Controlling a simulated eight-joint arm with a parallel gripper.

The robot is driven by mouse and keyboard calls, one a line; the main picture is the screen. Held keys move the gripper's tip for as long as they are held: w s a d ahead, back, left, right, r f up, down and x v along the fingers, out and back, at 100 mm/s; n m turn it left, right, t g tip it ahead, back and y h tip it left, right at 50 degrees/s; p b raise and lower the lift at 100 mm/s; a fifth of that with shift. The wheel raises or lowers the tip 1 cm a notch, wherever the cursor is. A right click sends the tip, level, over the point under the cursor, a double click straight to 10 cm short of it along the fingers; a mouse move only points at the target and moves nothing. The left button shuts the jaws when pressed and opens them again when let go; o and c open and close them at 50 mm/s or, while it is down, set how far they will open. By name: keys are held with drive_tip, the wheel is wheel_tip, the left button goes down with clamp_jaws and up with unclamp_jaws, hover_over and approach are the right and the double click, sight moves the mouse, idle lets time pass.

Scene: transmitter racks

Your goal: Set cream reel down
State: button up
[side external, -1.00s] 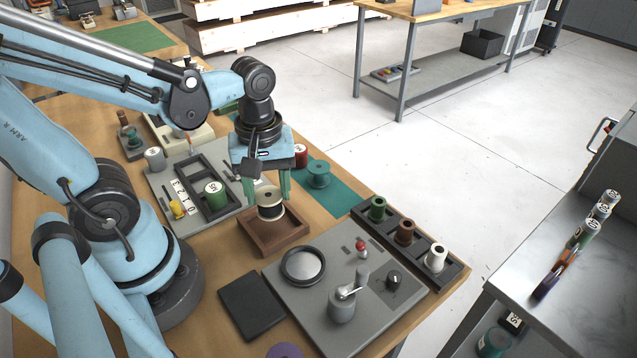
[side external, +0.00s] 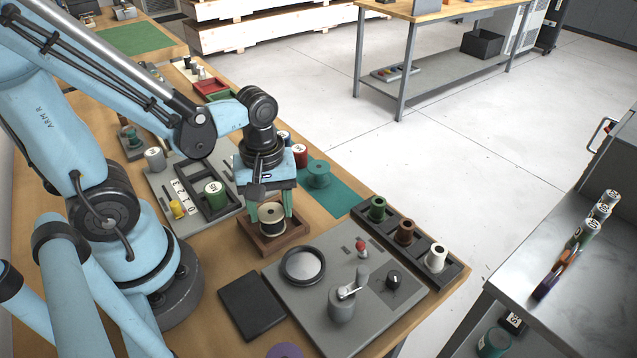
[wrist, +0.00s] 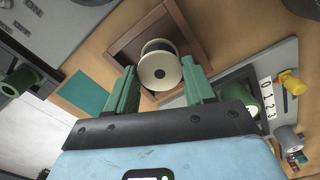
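The cream reel (side external: 272,219), with a dark winding and cream flanges, is upright between the green fingers of my gripper (side external: 271,208). The fingers appear shut on its sides. It is low within the brown wooden tray (side external: 292,238); I cannot tell whether its base touches the tray floor. In the wrist view the reel (wrist: 160,70) shows its round end between the fingertips of my gripper (wrist: 160,75), with the tray (wrist: 186,27) around and beyond it.
A grey panel (side external: 330,318) with a round dish (side external: 302,265) and a crank lies just in front. A black rack (side external: 446,262) holds green, brown and white reels at right. A green reel (side external: 214,193) stands in a dark tray at left. A black pad (side external: 252,305) lies nearby.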

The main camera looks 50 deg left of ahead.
sight(271, 211)
drive_tip(key=o, duration=0.3)
drive_tip(key=shift+o, duration=0.2)
drive_tip(key=shift+r, duration=0.1)
drive_tip(key=shift+r, duration=6)
drive_tip(key=w+f+m+t, duration=0.1)
drive_tip(key=w+m+t, duration=0.5)
drive_tip(key=m, duration=0.6)
drive_tip(key=shift+w+f+m+t, duration=0.2)
drive_tip(key=shift+m+t, duration=0.2)
drive_tip(key=shift+t, duration=0.2)
